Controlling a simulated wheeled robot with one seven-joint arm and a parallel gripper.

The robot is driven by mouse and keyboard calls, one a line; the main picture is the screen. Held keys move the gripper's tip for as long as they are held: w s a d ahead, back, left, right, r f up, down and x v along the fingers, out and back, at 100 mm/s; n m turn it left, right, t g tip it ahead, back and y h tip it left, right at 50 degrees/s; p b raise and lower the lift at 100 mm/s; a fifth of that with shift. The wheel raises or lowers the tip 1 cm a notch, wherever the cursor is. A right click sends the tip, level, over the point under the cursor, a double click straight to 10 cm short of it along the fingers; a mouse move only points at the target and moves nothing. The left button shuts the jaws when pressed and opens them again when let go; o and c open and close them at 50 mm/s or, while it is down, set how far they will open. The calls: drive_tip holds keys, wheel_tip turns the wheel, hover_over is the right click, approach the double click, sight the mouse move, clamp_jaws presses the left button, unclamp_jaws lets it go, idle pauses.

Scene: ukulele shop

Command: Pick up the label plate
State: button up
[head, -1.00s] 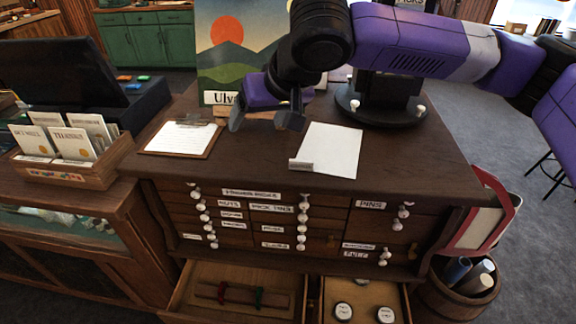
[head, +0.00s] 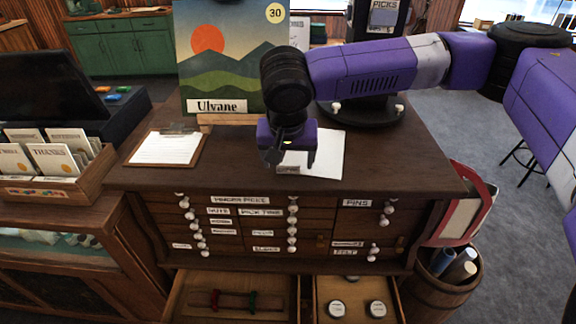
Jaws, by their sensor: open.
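The label plate (head: 288,169), a small pale strip, lies at the lower left edge of a white sheet of paper (head: 328,160) on the dark wooden cabinet top. My gripper (head: 292,157) is open and points down over the plate, with one finger to either side of it in the head view. The fingers hide part of the plate and paper. I cannot tell how high the fingertips are above the cabinet top. Nothing shows between the fingers.
A clipboard (head: 167,148) lies to the left. A landscape picture (head: 232,70) marked "Ulvane" stands behind. A black round base (head: 361,112) is behind right. Two open drawers (head: 232,296) jut out below the front. The cabinet's right front top is clear.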

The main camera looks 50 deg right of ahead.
drive_tip(key=shift+x, duration=1.15)
drive_tip(key=c, duration=1.4)
drive_tip(key=shift+c, duration=0.2)
drive_tip(key=shift+r, duration=0.15)
